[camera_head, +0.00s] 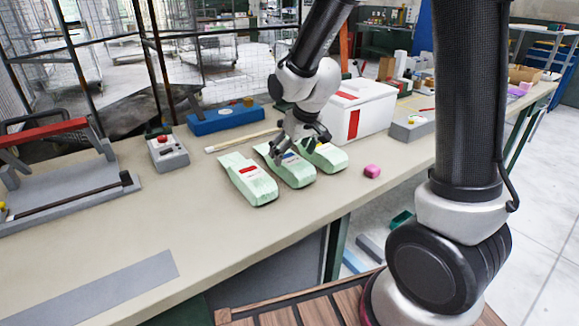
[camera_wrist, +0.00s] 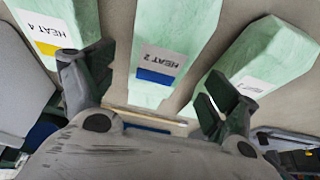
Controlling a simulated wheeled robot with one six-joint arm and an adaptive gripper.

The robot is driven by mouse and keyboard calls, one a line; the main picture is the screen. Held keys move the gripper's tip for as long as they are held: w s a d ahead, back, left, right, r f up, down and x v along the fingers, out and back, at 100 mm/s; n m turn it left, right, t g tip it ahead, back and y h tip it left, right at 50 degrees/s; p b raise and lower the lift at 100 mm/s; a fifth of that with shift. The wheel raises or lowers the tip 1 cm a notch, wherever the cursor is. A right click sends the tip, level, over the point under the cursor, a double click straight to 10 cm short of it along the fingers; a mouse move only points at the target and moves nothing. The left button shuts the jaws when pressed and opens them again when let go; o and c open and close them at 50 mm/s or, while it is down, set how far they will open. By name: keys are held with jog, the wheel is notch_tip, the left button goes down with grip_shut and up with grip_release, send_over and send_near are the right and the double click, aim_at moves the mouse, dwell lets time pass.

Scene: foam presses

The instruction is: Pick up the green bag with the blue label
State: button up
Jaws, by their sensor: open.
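Three pale green bags lie side by side on the bench. The middle bag (camera_head: 297,175) has a white label with a blue band, reading HEAT 2 in the wrist view (camera_wrist: 155,68). The left bag in the head view (camera_head: 255,188) has a red label; the right one (camera_head: 330,160) has a yellow label, and it is at the left in the wrist view (camera_wrist: 75,18). My gripper (camera_head: 296,146) is open over the middle bag. In the wrist view its fingers (camera_wrist: 147,85) are apart, with the middle bag between them. I cannot tell whether they touch it.
A white box with red patches (camera_head: 362,108) stands behind the bags. A pink object (camera_head: 372,171) lies to their right. A blue case (camera_head: 226,118), a grey control box (camera_head: 167,153) and a red-handled press (camera_head: 55,160) stand to the left. The front bench area is mostly clear.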

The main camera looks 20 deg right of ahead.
aim_at(290, 159)
jog(key=x, duration=0.5)
jog(key=shift+s+d, duration=0.1)
jog(key=c, duration=1.1)
